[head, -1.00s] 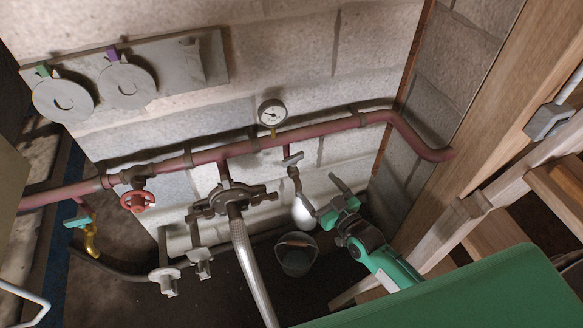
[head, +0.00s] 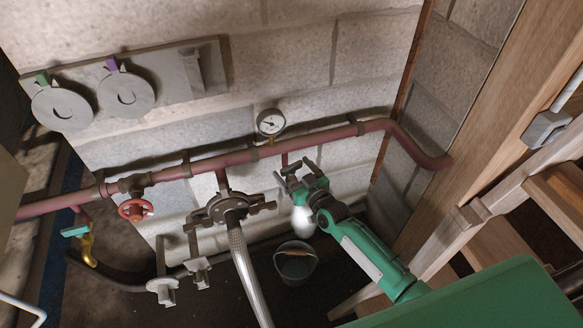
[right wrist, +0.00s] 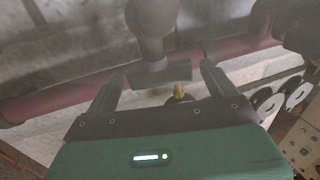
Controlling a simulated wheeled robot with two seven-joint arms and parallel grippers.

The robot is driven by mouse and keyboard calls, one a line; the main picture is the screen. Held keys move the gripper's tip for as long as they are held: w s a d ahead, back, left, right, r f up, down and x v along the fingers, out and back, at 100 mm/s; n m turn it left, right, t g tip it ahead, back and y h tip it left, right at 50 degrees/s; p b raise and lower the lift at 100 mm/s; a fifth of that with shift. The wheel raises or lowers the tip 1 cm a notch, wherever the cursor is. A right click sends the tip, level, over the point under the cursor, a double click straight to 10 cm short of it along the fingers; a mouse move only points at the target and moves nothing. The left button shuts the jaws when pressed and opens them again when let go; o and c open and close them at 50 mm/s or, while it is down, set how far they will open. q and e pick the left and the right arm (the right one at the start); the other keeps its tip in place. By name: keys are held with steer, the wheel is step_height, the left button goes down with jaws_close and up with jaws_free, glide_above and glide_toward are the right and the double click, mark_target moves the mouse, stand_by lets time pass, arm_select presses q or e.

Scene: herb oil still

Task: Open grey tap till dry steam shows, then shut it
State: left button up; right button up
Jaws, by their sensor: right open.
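The grey tap hangs on a short drop below the red pipe (head: 225,160). In the head view my right gripper (head: 285,174) covers most of it. In the right wrist view the tap's grey bar handle (right wrist: 160,73) lies between the spread fingers of my open right gripper (right wrist: 163,84), with a gap to each finger. A white rounded puff (head: 302,221) shows below the tap, above the bucket (head: 295,263). I cannot tell whether it is wet or dry steam. My left gripper is out of view.
A round gauge (head: 270,122) stands on the pipe just above my gripper. A red handwheel (head: 135,209) and a grey clamp-like fitting with a braided hose (head: 243,262) are to the left. Wooden steps (head: 500,250) stand at right.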

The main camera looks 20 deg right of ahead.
steer(key=shift+x, duration=0.8)
steer(key=c, duration=0.9)
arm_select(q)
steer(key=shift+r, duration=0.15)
arm_select(e)
steer(key=shift+a+r+m+h+p, duration=0.1)
steer(key=shift+m+h+p, duration=0.25)
steer(key=shift+p, duration=0.3)
steer(key=shift+r+m+h+p, duration=0.15)
steer(key=shift+h+p, duration=0.3)
steer(key=shift+p, duration=0.15)
steer(key=shift+m+t+h+p, duration=0.3)
steer(key=shift+m+h+p, duration=0.4)
steer(key=shift+h+p, duration=0.4)
steer(key=shift+m+h+p, duration=0.3)
steer(key=shift+m+h, duration=0.1)
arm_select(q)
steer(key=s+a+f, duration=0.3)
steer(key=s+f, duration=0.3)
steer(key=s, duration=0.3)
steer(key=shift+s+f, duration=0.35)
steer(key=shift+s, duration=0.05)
arm_select(e)
steer(key=shift+f, duration=0.15)
steer(key=shift+h, duration=0.4)
